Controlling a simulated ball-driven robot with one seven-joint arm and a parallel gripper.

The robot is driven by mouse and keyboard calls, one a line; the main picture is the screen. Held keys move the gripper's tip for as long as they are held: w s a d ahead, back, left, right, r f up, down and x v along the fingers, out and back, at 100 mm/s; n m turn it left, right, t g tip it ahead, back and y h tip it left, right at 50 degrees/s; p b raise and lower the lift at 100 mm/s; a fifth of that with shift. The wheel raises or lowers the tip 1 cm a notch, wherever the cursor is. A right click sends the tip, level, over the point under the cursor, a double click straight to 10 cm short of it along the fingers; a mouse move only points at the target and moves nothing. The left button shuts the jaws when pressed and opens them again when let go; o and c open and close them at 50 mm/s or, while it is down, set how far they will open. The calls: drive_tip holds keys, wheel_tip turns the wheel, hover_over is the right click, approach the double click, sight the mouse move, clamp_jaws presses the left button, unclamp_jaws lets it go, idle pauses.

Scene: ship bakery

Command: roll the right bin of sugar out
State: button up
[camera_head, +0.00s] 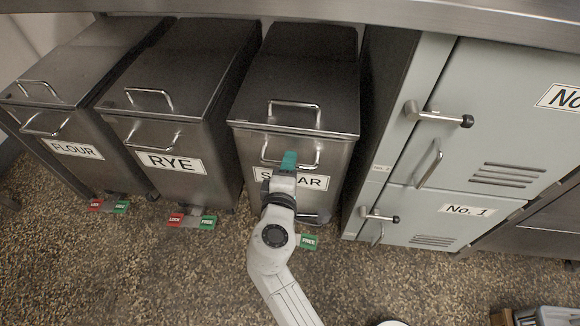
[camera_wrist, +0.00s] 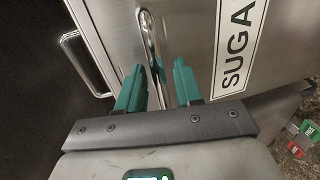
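The sugar bin (camera_head: 302,80) is the rightmost of the steel bins under the counter. Its label is partly covered by my arm. Its front handle (camera_head: 270,152) is a chrome bar below the lid. My gripper (camera_head: 289,160) is at this handle. In the wrist view, the handle (camera_wrist: 151,42) runs between my two teal fingers (camera_wrist: 158,82), which stand apart with gaps beside the bar. A green FREE pedal (camera_head: 309,242) shows at the bin's foot; the red pedal (camera_wrist: 297,148) beside it shows only in the wrist view.
The rye bin (camera_head: 180,100) stands close on the left, with the flour bin (camera_head: 90,75) beyond it. Grey locker doors (camera_head: 480,110) with protruding latches stand close on the right. The counter edge (camera_head: 400,12) hangs overhead. The speckled floor (camera_head: 150,270) in front is mostly clear.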

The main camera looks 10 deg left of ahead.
drive_tip(key=shift+w+f, duration=0.1)
drive_tip(key=shift+w, duration=0.3)
clamp_jaws()
idle(0.4)
